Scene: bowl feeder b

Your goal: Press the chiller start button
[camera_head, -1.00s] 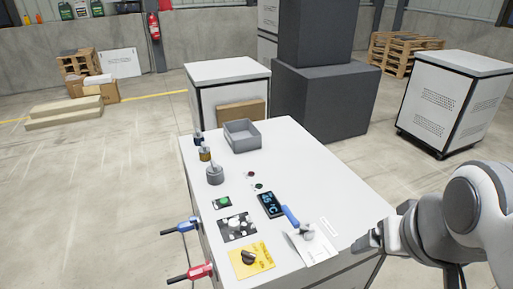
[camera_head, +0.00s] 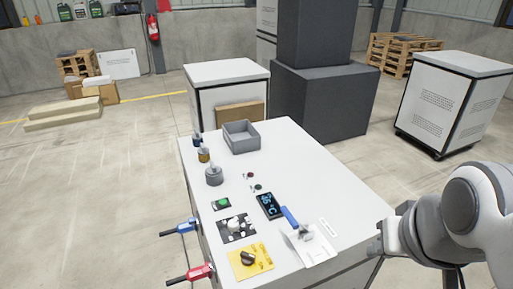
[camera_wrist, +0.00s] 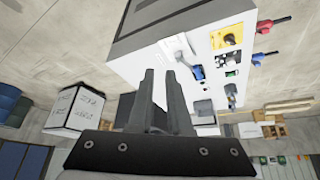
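The chiller cabinet has a white top (camera_head: 330,190). A green button (camera_head: 222,203) on a small dark plate sits near the left edge of this top, apart from my gripper. A smaller green round part (camera_head: 257,188) and a red one (camera_head: 249,176) are farther back, beside the blue-lit temperature display (camera_head: 269,205). My gripper (camera_head: 375,246) is beyond the right edge of the top, touching nothing that I can see. In the wrist view its two fingers (camera_wrist: 160,80) are apart with nothing between them, and the cabinet top lies beyond them.
A black panel with white knobs (camera_head: 236,227) and a yellow plate with a black rotary switch (camera_head: 250,259) are nearer the front. A blue-handled part on a white plate (camera_head: 308,245) lies toward my gripper. Grey tray (camera_head: 241,138) stands at the back. Blue (camera_head: 180,228) and red (camera_head: 192,274) handles stick out left.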

